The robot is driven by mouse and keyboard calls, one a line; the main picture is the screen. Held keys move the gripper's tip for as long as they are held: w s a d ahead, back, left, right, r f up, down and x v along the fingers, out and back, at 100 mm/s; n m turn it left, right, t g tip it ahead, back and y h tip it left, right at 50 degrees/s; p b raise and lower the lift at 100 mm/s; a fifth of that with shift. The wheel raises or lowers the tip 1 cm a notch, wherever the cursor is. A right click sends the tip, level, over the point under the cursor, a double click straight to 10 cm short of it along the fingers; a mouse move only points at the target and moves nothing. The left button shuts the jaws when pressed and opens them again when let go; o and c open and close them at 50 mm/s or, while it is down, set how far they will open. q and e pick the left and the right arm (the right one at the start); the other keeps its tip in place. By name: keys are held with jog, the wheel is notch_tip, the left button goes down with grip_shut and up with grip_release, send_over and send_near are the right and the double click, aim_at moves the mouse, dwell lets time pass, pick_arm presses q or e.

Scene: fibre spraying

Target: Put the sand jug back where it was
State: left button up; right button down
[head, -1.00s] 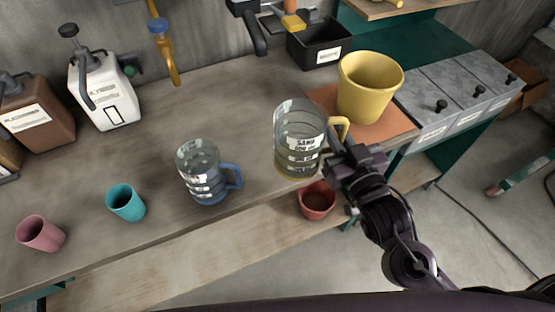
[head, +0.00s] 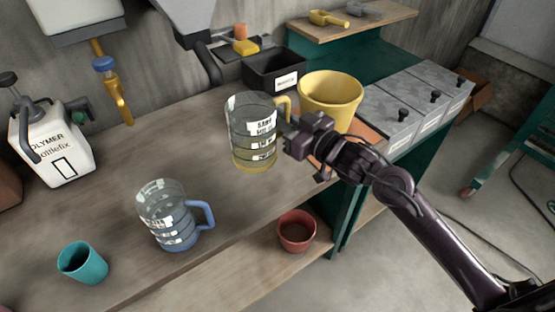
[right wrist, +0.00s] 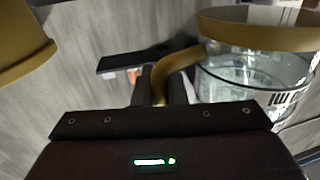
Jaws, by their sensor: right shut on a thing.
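The sand jug (head: 252,135) is a clear, banded measuring jug with a yellow base, a yellow handle and a label reading SAND. In the head view it is upright over the workbench, left of the yellow bucket; I cannot tell whether its base touches the bench. My right gripper (head: 287,128) comes in from the right and is shut on the jug's yellow handle. In the right wrist view the handle (right wrist: 172,70) runs between the fingers, with the clear jug wall (right wrist: 255,75) to the right. My left gripper is not in view.
The yellow bucket (head: 330,98) stands close to my right gripper on an orange mat (head: 367,138). A blue-handled jug (head: 170,220) and a teal cup (head: 82,263) stand on the workbench (head: 120,190). A black bin (head: 275,70) is behind. A red pot (head: 297,232) sits below.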

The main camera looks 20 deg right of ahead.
notch_tip(320, 180, down, 11)
jog(key=shift+f, duration=0.4)
jog(key=shift+f, duration=0.1)
jog(key=c, duration=1.5)
grip_release()
jog(key=shift+r+p, duration=0.2)
jog(key=shift+p, duration=0.1)
jog(key=shift+b+v, duration=0.7)
jog(key=shift+v, duration=5.3)
